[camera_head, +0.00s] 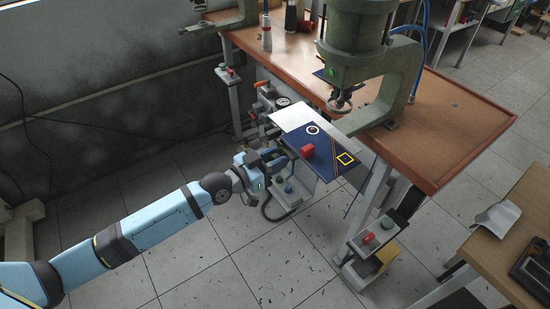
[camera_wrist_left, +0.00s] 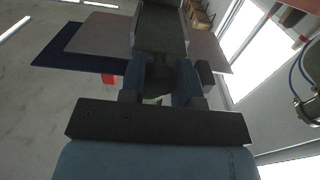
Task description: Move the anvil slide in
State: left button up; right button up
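The anvil slide (camera_head: 322,146) is a dark blue plate with a red block (camera_head: 307,151), a white ring and a yellow square outline. It sticks out from the table edge on the near side of the green press (camera_head: 355,60). My left gripper (camera_head: 281,163) is at the slide's left side, low and close to its edge; I cannot tell whether they touch. In the left wrist view, its two fingers (camera_wrist_left: 160,82) stand apart with a gap between them, and the blue plate (camera_wrist_left: 62,48) shows beyond. My right gripper is out of view.
The brown worktable (camera_head: 450,115) carries the press and a second green press part at the back. A pedestal with red and green buttons (camera_head: 374,237) stands below the table. A wooden desk (camera_head: 510,225) is at the right. The floor at the front is open.

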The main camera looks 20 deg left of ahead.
aim_at(289, 151)
pick_arm(q)
grip_shut()
jog(key=shift+x, duration=2.3)
jog(key=o, duration=0.6)
grip_release()
jog(key=shift+c, duration=0.2)
jog(key=shift+s+a, duration=0.1)
jog(key=b+v, duration=0.1)
jog(key=v, duration=1.2)
jog(key=shift+s+a, duration=0.25)
jog(key=shift+s, duration=0.05)
